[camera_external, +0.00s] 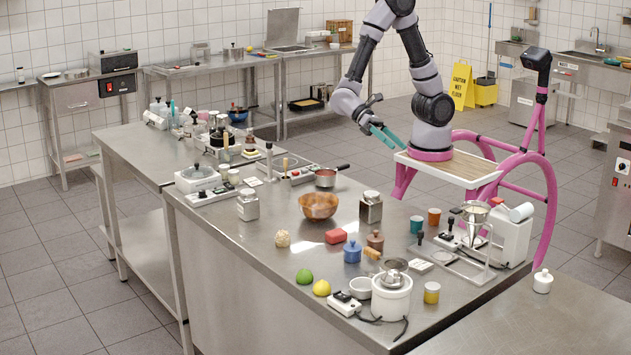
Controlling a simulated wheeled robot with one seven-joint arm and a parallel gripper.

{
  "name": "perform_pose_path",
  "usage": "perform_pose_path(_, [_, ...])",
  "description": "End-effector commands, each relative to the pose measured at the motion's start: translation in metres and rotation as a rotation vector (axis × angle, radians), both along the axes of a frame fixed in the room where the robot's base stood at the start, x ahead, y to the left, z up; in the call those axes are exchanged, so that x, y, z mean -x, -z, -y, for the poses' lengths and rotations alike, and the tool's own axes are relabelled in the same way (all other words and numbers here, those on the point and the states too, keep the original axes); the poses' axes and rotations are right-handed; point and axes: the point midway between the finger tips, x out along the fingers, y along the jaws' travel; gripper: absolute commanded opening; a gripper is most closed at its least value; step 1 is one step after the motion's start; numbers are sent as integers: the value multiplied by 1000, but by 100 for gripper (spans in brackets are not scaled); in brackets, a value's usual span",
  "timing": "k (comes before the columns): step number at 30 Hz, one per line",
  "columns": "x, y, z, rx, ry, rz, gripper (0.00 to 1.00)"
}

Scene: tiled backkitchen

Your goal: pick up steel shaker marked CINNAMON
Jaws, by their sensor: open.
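Two small metal-topped shakers stand upright on the steel counter (285,250). One is a dark, brownish shaker (371,208) right of the copper-coloured bowl; the other is a pale shaker (247,206) left of the bowl. No lettering is readable on either, so I cannot tell for sure which is marked CINNAMON. My gripper (398,145) has teal fingers, is open and empty, and hangs in the air beyond the counter's back edge. In the picture it is above and slightly right of the dark shaker, well apart from it.
The copper bowl (318,206) and a saucepan (326,178) stand near the dark shaker. Orange (434,217) and teal (416,224) cups stand to the right.

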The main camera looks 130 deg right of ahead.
Motion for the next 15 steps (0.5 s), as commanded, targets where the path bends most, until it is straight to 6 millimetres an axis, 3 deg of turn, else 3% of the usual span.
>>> perform_pose_path(9, [-54, 71, 2, -345, 308, -316, 100])
perform_pose_path(15, [-73, 103, 10, -464, 451, -415, 100])
